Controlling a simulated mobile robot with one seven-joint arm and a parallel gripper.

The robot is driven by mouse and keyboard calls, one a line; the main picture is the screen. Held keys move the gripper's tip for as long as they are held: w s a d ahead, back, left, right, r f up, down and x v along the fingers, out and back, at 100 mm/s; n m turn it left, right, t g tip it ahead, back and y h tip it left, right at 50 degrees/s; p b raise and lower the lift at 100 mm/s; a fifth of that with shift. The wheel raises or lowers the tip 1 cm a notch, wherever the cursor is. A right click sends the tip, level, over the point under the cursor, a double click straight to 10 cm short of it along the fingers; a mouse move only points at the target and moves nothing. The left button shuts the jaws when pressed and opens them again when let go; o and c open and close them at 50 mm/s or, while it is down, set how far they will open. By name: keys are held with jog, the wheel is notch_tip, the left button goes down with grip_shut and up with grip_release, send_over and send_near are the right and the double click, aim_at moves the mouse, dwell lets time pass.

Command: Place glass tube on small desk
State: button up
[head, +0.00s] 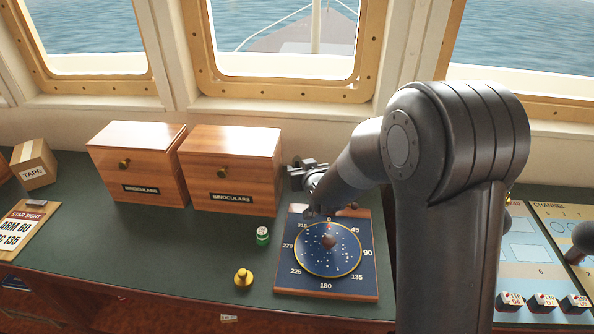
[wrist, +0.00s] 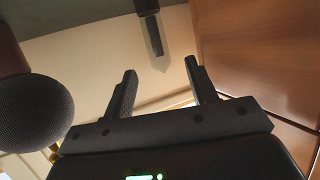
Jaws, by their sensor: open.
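My gripper (wrist: 161,66) is open, with its two dark fingers apart and nothing visible between them. In the head view the gripper (head: 306,174) is small, just right of the right binoculars box and above the back of the dial board. A slim, pointed, partly clear piece with a dark cap (wrist: 154,34) shows beyond the fingertips in the wrist view; it looks like the glass tube, but I cannot be sure. I cannot make out the tube in the head view. No separate small desk can be told apart; a long green-topped counter (head: 150,240) runs under the windows.
Two wooden binoculars boxes (head: 138,162) (head: 232,168) stand at the back. A blue dial board (head: 350,283), a green-capped jar (head: 262,236) and a yellow knob (head: 243,277) are on the counter. A dark ball (wrist: 35,112) is left of my fingers.

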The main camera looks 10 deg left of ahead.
aim_at(298, 164)
jog(key=shift+x, duration=1.85)
jog(key=shift+c, duration=0.2)
grip_shut()
